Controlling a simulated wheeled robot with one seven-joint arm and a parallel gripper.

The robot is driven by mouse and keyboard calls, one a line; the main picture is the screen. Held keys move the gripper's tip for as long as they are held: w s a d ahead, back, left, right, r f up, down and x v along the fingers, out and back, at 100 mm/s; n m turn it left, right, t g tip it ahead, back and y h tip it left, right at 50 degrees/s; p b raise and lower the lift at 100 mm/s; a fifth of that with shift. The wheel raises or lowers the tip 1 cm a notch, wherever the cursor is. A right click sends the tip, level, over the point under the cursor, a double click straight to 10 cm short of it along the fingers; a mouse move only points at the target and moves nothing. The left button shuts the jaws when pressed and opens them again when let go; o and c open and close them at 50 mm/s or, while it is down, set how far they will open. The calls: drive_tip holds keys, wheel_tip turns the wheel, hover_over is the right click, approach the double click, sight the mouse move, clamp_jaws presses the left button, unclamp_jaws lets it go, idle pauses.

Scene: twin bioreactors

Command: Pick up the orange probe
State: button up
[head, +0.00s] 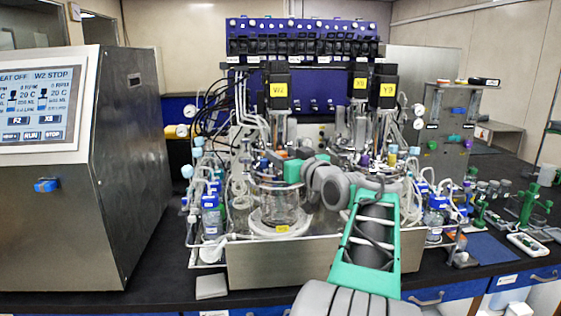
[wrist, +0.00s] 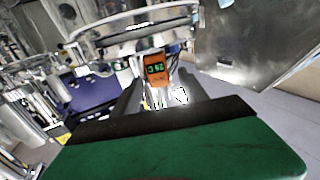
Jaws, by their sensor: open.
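The orange probe (wrist: 155,68) shows in the wrist view as an orange block with a lit green display, at the rim of a round glass vessel. My gripper (wrist: 158,86) is open, with one dark finger on each side of the probe's lower part. I cannot tell whether either finger touches it. In the head view a small orange patch, likely the probe (head: 282,153), shows at the top of the left glass vessel (head: 279,207). My gripper's green part (head: 293,171) is just right of it; its fingers are hard to make out there.
Tubes and bottles (head: 211,216) crowd the left of the steel tray (head: 270,268). Motors with yellow labels (head: 278,85) stand over the vessels. A large control cabinet (head: 130,150) is at left. Green stands and small devices (head: 525,243) lie on the bench at right.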

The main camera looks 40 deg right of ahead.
drive_tip(key=shift+c, duration=0.3)
clamp_jaws()
idle(0.3)
